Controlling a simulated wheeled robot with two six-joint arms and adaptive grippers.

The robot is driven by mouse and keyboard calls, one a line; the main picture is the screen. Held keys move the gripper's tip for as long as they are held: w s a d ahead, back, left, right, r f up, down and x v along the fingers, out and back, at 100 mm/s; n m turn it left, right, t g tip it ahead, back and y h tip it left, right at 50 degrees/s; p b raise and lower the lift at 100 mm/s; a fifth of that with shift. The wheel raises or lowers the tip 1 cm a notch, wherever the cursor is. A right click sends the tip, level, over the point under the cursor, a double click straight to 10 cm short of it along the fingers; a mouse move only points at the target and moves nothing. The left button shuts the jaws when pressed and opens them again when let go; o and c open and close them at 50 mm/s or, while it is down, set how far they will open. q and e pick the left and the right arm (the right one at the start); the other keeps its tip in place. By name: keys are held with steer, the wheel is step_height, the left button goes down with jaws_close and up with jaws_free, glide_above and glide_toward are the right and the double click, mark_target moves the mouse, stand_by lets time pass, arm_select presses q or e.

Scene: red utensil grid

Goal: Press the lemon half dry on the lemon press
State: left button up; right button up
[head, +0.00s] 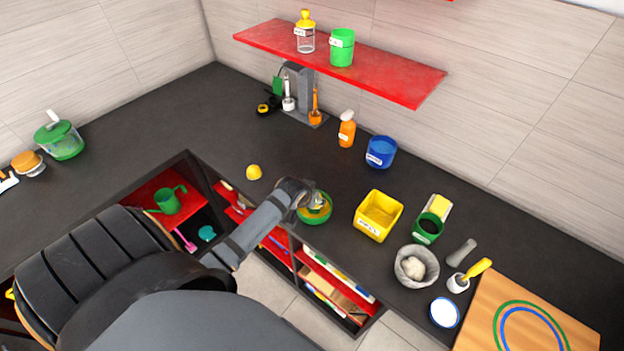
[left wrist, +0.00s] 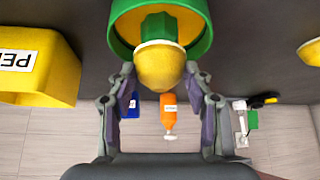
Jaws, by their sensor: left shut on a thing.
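The lemon press (head: 325,215) is a round green bowl with a yellow inside, on the dark counter. It also shows at the top of the left wrist view (left wrist: 203,42). My left gripper (head: 308,203) is at the press. In the left wrist view its two fingers (left wrist: 160,78) are shut on a yellow lemon half (left wrist: 160,70). The lemon half overlaps the press opening; I cannot tell whether it touches the press. A second yellow lemon piece (head: 254,172) lies on the counter left of the press. My right gripper is not in view.
A yellow bin (head: 366,222) stands right of the press. Further right are a green cup (head: 427,230) and a lined bin (head: 408,279). An orange bottle (head: 347,133) and a blue tub (head: 380,153) stand behind.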

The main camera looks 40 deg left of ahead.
arm_select(q)
steer(key=shift+a+m+h, duration=0.25)
steer(key=shift+m+h, duration=0.15)
steer(key=shift+m, duration=0.5)
steer(key=m+h, duration=0.1)
steer(key=m+b, duration=0.1)
steer(key=shift+a+f+m+h, duration=0.1)
steer(key=shift+f+m+h, duration=0.2)
steer(key=shift+m+h, duration=0.1)
steer(key=shift+s+r+m+h, duration=0.1)
steer(key=shift+m+h, duration=0.2)
steer(key=shift+m, duration=0.1)
steer(key=shift+s+d+r+n+y+p, duration=0.1)
steer(key=shift+d+n+y+p, duration=0.1)
steer(key=shift+n+y+p, duration=0.4)
steer(key=shift+d+f+n+y, duration=0.2)
steer(key=shift+n+y, duration=0.2)
steer(key=shift+n, duration=0.6)
steer(key=shift+r+n+y, duration=0.1)
steer(key=shift+n+y, duration=0.5)
steer(key=shift+n, duration=0.5)
